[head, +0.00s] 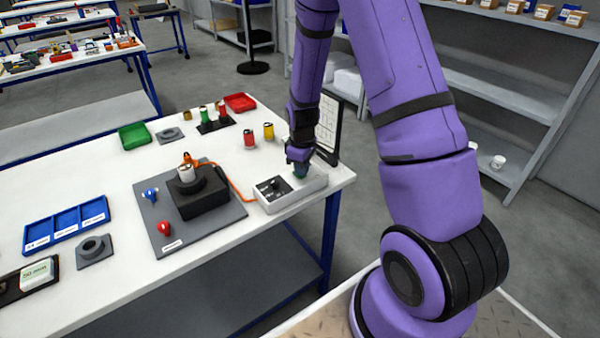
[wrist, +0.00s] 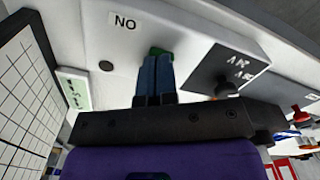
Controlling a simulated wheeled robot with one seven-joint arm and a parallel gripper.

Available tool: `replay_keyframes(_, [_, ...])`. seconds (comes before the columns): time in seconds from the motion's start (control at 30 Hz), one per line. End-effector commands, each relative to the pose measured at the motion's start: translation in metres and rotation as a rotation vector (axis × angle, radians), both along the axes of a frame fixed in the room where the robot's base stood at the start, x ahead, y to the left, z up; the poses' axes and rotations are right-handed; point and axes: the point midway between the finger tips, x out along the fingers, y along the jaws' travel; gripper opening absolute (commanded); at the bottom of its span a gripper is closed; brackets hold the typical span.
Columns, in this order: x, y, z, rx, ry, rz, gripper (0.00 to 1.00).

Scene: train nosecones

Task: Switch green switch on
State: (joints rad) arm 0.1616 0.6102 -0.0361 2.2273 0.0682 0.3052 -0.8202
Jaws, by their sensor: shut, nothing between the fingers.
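The green switch (wrist: 157,50) shows as a small green patch just beyond my fingertips in the wrist view, mostly hidden by them. It is on a pale switch box (head: 284,199) at the near right corner of the table in the head view. My gripper (wrist: 155,62) is shut and empty, with its blue fingers side by side, pointing at the switch. The fingers appear to be at or touching the switch, but I cannot tell contact for sure. In the head view my gripper (head: 300,170) is right over the right end of the box. The switch's position is hidden.
A black panel (head: 272,188) is on the box's left part. An orange cable runs from the box to a black block (head: 200,196) on a grey board. A white gridded board (head: 328,122) stands behind my gripper. Red and yellow cans (head: 268,132) stand further back.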

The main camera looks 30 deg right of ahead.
Motion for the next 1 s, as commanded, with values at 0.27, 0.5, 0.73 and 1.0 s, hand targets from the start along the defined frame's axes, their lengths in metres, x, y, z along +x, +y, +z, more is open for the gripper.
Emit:
replay_keyframes(0.27, [0.0,0.0,-0.003,0.0,0.0,0.0,0.0])
replay_keyframes(0.5, [0.0,0.0,0.009,0.001,-0.001,0.0,0.0])
replay_keyframes(0.73, [0.0,0.0,0.024,0.001,-0.001,0.0,0.0])
replay_keyframes(1.0, [0.0,0.0,0.043,0.0,-0.001,0.001,0.0])
